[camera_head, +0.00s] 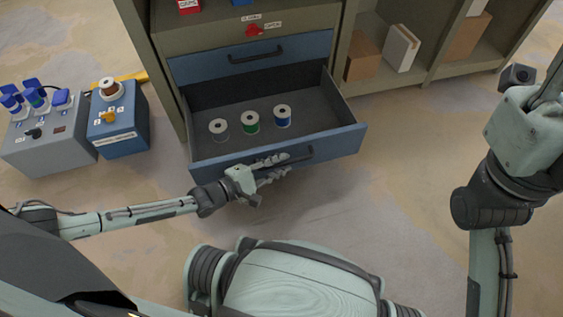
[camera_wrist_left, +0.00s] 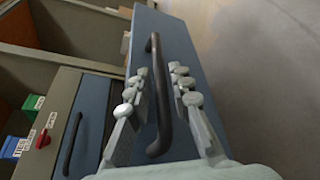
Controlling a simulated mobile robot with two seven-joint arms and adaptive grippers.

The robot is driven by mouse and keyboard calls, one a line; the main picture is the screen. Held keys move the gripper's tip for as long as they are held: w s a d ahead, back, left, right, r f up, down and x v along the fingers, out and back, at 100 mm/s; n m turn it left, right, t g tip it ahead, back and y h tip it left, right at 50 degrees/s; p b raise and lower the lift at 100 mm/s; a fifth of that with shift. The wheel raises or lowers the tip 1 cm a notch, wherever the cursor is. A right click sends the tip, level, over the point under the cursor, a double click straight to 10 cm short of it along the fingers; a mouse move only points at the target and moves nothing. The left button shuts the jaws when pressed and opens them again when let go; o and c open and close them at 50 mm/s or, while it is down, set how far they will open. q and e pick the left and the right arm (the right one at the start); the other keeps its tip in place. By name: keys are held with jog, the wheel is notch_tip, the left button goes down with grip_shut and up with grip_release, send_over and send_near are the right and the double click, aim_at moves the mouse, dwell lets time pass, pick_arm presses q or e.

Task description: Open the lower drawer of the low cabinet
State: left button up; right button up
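The lower drawer (camera_head: 270,98) of the low cabinet (camera_head: 168,88) is pulled far out, with its inside showing. Its blue front (camera_head: 345,140) carries a dark bar handle (camera_head: 305,155), which also shows in the left wrist view (camera_wrist_left: 155,100). My left gripper (camera_head: 282,167) is at this handle. In the left wrist view its fingers (camera_wrist_left: 160,76) are spread on either side of the bar, with gaps visible. My right gripper (camera_head: 548,88) is only partly in view at the right edge, away from the cabinet, and its fingertips are cut off.
Three spools, grey (camera_head: 219,129), green (camera_head: 251,122) and blue (camera_head: 283,116), stand in the drawer. The upper drawer (camera_head: 250,58) is shut, with a red switch (camera_head: 254,30) above. A grey box (camera_head: 50,145) and blue box (camera_head: 120,125) stand left. Shelves (camera_head: 430,70) hold boxes at right.

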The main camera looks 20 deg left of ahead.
pick_arm(q)
jog(key=v, duration=0.6)
jog(key=shift+s+a, duration=0.25)
jog(key=shift+s, duration=0.05)
